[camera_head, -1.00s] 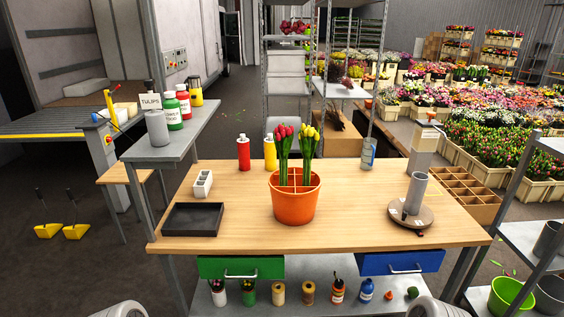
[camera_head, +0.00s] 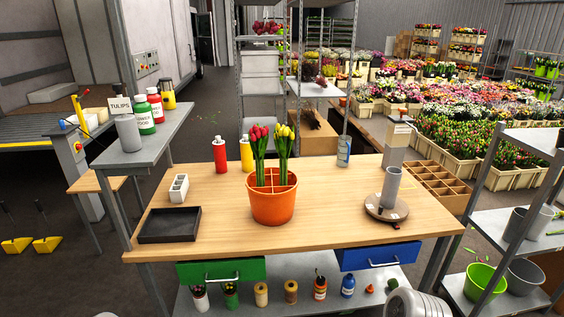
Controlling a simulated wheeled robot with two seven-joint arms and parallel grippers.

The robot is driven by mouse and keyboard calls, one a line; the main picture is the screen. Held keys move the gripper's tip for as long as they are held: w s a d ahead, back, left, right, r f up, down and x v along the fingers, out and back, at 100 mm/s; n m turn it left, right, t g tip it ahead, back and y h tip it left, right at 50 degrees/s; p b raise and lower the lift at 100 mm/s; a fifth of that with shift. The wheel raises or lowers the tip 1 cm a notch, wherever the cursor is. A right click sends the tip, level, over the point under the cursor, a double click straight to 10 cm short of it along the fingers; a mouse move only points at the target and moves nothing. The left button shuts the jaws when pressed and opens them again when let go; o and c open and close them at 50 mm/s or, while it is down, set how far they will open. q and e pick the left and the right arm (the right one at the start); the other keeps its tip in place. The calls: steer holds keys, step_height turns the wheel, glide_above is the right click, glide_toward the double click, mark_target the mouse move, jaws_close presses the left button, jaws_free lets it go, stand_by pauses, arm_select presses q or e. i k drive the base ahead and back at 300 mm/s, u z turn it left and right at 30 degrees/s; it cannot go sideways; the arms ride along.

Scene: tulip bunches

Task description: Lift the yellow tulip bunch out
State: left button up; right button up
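The yellow tulip bunch (camera_head: 284,142) stands upright in the right part of a divided orange pot (camera_head: 273,207) on the wooden table. A red tulip bunch (camera_head: 259,154) stands upright beside it in the left part of the same pot. The lower stems of both bunches are hidden behind the pot's rim. Neither of my grippers shows in the head view.
The table (camera_head: 331,231) has a black tray (camera_head: 169,225) at left and a grey cylinder (camera_head: 390,187) on a round stand at right. Red and yellow bottles stand behind the pot. A grey side shelf (camera_head: 150,137) borders the left. The table's front middle is clear.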

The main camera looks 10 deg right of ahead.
mark_target(283, 152)
steer(key=z, duration=0.25)
steer(key=i, duration=0.85)
steer(key=z, duration=0.55)
